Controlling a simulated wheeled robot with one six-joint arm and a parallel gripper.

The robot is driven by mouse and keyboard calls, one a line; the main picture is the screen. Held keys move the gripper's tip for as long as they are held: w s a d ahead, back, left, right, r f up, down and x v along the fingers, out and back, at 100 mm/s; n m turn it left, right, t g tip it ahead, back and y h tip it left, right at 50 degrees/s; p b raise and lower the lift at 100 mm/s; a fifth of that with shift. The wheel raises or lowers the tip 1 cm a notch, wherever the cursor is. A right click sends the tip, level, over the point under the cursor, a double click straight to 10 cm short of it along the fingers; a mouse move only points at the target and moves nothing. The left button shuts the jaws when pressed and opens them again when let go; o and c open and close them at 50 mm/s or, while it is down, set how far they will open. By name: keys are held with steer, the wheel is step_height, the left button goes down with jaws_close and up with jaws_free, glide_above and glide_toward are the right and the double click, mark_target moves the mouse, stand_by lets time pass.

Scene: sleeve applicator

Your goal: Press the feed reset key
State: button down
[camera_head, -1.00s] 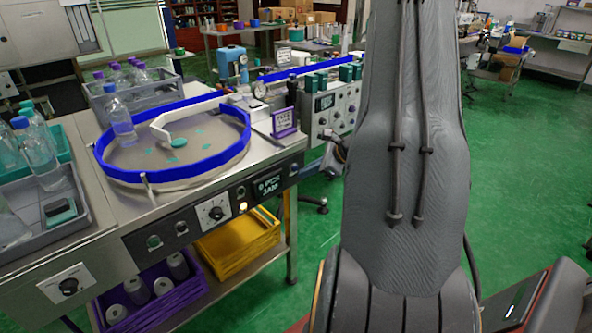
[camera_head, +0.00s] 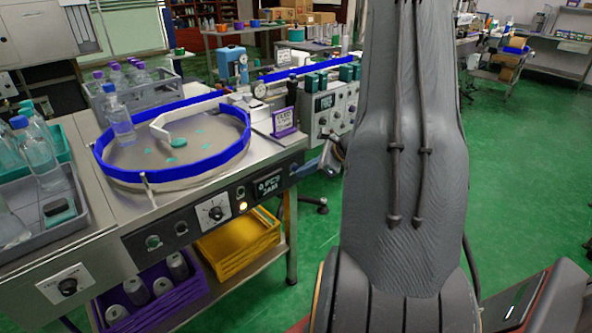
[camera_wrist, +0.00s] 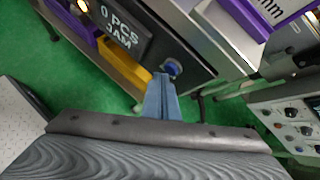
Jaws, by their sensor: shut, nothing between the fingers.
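A round blue key (camera_wrist: 172,68) sits on the black front panel in the wrist view, beyond the display reading "0 PCS JAM" (camera_wrist: 123,27). I cannot read a label on it. My gripper (camera_wrist: 160,80) is shut and empty, its blue-grey fingers pointing at the panel with their tips just below the key. I cannot tell whether they touch it. The display also shows there (camera_head: 268,185), with an amber lamp (camera_head: 243,206) lit nearby.
A round feeder bowl with a blue rim (camera_head: 180,182) stands on the steel bench. A dial (camera_head: 215,212) and a green button (camera_head: 153,242) are farther left on the panel. Green floor is open to the right.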

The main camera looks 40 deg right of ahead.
steer(key=shift+w, duration=0.4)
stand_by(0.4)
stand_by(0.4)
steer(key=shift+s, duration=0.8)
steer(key=shift+s, duration=0.1)
steer(key=s, duration=0.5)
steer(key=shift+d, duration=0.2)
steer(key=shift+w, duration=0.1)
stand_by(0.4)
